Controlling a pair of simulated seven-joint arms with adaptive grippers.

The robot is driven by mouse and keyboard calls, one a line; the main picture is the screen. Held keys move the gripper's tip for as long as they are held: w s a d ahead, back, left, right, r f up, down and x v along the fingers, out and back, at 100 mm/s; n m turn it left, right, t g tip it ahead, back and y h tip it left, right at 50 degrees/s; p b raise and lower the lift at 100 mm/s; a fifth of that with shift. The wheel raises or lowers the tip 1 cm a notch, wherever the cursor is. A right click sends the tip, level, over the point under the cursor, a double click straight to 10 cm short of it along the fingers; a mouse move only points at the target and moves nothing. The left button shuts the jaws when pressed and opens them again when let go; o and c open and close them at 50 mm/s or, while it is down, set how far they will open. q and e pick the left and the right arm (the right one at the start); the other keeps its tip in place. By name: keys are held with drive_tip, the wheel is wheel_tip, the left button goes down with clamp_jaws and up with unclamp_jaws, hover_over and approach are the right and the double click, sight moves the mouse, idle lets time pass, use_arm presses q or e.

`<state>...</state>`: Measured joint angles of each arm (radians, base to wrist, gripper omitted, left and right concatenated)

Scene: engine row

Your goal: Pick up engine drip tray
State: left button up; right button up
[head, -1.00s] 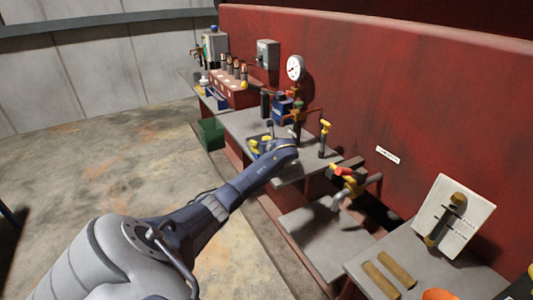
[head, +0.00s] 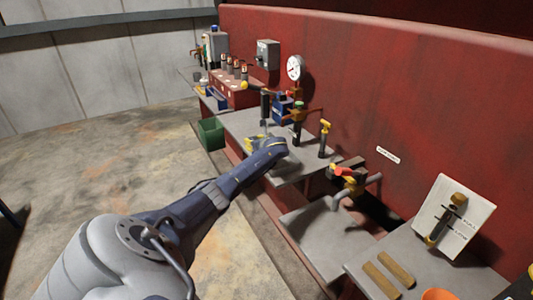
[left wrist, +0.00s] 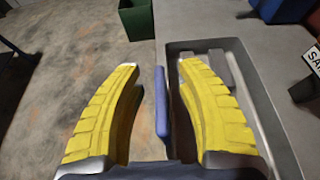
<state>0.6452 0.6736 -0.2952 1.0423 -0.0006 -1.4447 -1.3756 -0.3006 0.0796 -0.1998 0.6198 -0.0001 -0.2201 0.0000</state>
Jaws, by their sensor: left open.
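A grey tray with a raised rim (left wrist: 236,52) shows in the left wrist view, on a grey bench top. An upright-looking blue bar (left wrist: 161,103) runs along its left side; I cannot tell for sure whether it is the tray's handle. My left gripper (left wrist: 159,64) is open, with yellow ridged fingers on either side of the blue bar. The right finger is over the tray's inside and the left finger is over the floor side. In the head view my left gripper (head: 258,143) is over the middle bench, and its wrist hides most of the tray. My right gripper is not in view.
A green bin (head: 210,133) stands on the floor left of the bench. Valves and a yellow-topped post (head: 324,138) stand along the red wall (head: 400,90). A blue object (left wrist: 283,8) and a dark block with a label lie to the right of the tray.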

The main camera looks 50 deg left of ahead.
use_arm(q)
clamp_jaws()
drive_tip(key=shift+r, duration=0.1)
idle(0.5)
